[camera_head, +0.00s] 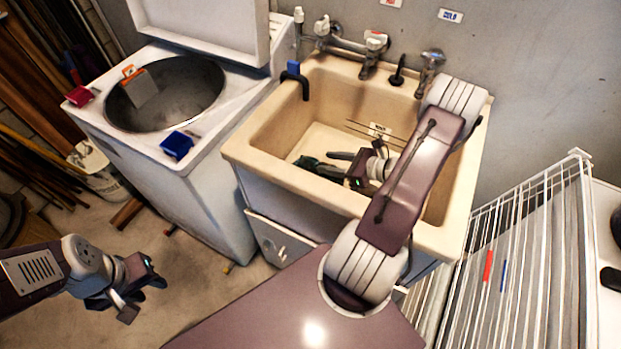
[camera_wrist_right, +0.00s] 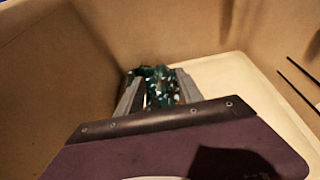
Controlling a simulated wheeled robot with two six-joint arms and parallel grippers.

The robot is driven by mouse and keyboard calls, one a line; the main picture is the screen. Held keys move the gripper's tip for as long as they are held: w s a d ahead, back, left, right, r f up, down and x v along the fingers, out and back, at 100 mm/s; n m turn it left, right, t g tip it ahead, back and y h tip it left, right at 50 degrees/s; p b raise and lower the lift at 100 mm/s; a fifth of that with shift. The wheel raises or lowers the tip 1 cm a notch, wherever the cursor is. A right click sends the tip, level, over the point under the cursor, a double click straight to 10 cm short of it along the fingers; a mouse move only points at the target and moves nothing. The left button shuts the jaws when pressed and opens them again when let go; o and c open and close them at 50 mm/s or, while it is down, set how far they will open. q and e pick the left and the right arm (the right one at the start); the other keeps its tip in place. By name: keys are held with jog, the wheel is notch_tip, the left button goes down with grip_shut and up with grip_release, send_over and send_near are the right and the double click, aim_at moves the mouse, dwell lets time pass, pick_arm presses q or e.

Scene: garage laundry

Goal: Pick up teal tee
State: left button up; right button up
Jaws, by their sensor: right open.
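The teal tee (camera_head: 318,168) lies as a small dark green bundle on the floor of the beige sink (camera_head: 240,152). In the right wrist view the tee (camera_wrist_right: 156,84) shows as a teal cloth with light specks, near a corner of the basin. My right gripper (camera_head: 335,163) is down inside the sink and open, its fingers on either side of the tee; whether they touch it I cannot tell. It also shows in the right wrist view (camera_wrist_right: 158,88). My left gripper (camera_head: 148,298) is open and empty over the floor at the lower left.
A white top-loading washer (camera_head: 205,195) stands open left of the sink, with a red clip (camera_head: 79,96) and blue clip (camera_head: 177,145) on its rim. Taps (camera_head: 375,42) line the wall behind. A white wire rack (camera_head: 525,250) stands at the right.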

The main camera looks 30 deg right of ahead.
aim_at(316, 162)
jog(key=shift+w+a+f, duration=0.2)
jog(key=shift+w+f, duration=0.15)
jog(key=shift+w, duration=0.2)
jog(key=x, duration=0.5)
jog(key=shift+f+b, duration=0.2)
jog(key=shift+b, duration=0.2)
jog(key=shift+s, duration=0.15)
jog(key=shift+c, duration=0.6)
grip_shut()
